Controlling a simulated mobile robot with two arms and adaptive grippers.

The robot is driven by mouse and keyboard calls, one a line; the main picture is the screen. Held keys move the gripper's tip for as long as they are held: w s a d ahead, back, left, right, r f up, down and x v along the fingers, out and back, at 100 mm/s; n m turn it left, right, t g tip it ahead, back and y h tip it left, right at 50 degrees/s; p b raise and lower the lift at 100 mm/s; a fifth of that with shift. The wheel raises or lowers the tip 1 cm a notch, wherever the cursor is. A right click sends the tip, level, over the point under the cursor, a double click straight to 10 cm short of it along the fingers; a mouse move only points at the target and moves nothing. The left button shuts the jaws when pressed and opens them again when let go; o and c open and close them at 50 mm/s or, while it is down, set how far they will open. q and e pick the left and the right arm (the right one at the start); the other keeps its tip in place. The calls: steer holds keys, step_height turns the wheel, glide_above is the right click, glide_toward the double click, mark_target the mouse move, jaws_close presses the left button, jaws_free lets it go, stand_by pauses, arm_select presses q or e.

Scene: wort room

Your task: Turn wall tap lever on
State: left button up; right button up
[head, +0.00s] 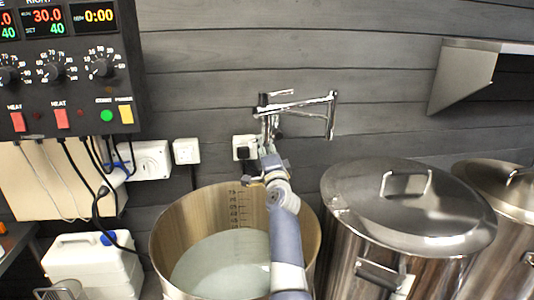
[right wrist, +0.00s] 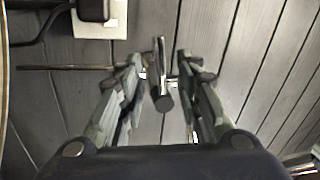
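The chrome wall tap (head: 300,106) is on the dark plank wall, its spout reaching right and bending down. A short lever (head: 276,94) sits at its upper left. My right gripper (head: 267,150) is just below the tap's left part, its arm rising from the bottom over the open pot. In the right wrist view my right gripper (right wrist: 162,78) has its fingers apart, on either side of a chrome tap part (right wrist: 162,95). I cannot tell whether they touch it, or whether this part is the lever. My left gripper is not in view.
An open steel pot (head: 170,235) with pale liquid stands below the tap. Lidded steel pots (head: 410,205) stand to the right, under a metal shelf (head: 465,75). A control panel (head: 70,70) and wall sockets (head: 187,151) are at the left.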

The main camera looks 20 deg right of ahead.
steer(key=shift+v, duration=1.65)
steer(key=shift+f, duration=0.15)
